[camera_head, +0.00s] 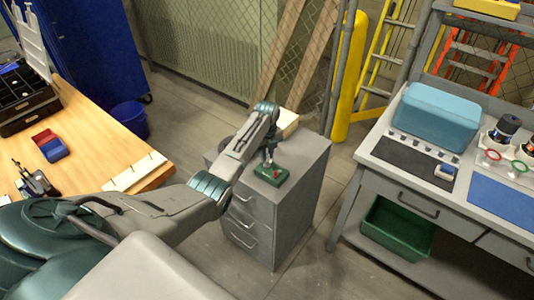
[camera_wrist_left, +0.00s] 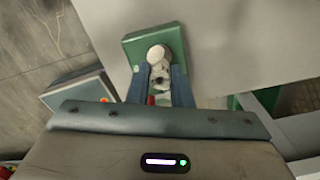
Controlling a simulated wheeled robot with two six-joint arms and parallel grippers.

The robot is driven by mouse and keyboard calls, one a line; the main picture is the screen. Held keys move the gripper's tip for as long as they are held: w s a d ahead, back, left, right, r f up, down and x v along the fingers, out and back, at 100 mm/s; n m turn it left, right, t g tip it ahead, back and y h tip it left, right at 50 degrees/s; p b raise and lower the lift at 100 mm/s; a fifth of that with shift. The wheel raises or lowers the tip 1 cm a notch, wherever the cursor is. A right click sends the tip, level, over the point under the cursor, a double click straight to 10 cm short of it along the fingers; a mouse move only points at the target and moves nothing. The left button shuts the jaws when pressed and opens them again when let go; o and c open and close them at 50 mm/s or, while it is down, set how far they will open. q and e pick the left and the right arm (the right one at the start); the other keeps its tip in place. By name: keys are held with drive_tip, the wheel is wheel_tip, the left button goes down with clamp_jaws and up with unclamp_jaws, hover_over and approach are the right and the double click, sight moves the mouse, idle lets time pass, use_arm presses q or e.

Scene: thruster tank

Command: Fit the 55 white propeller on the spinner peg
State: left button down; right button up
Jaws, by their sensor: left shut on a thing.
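The green spinner base (camera_head: 271,174) sits on top of the grey drawer cabinet, with a small red spot on it. My left gripper (camera_head: 268,154) points down just above it. In the left wrist view, the green base (camera_wrist_left: 132,45) lies just beyond the fingertips of my left gripper (camera_wrist_left: 160,74). The fingers are shut on a small whitish-grey part, which looks like the white propeller (camera_wrist_left: 160,78). A round pale end shows over the green base. The peg cannot be made out, and I cannot tell whether the propeller touches it. My right gripper is not in view.
The grey cabinet (camera_head: 306,160) has bare top around the base and a pale block (camera_head: 288,122) at its back. A wooden table (camera_head: 95,125) stands left. A grey workbench (camera_head: 365,150) with a blue case (camera_head: 440,114) stands right, with clear floor between.

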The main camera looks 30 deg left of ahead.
use_arm(q)
drive_tip(key=shift+f, duration=0.1)
idle(0.3)
drive_tip(key=shift+f, duration=0.2)
drive_tip(key=shift+f, duration=0.15)
drive_tip(key=shift+f+b, duration=0.3)
drive_tip(key=shift+b, duration=0.05)
drive_tip(key=shift+f, duration=0.4)
idle(0.3)
drive_tip(key=c, duration=1.2)
unclamp_jaws()
drive_tip(key=shift+c, duration=0.2)
drive_tip(key=shift+r, duration=0.1)
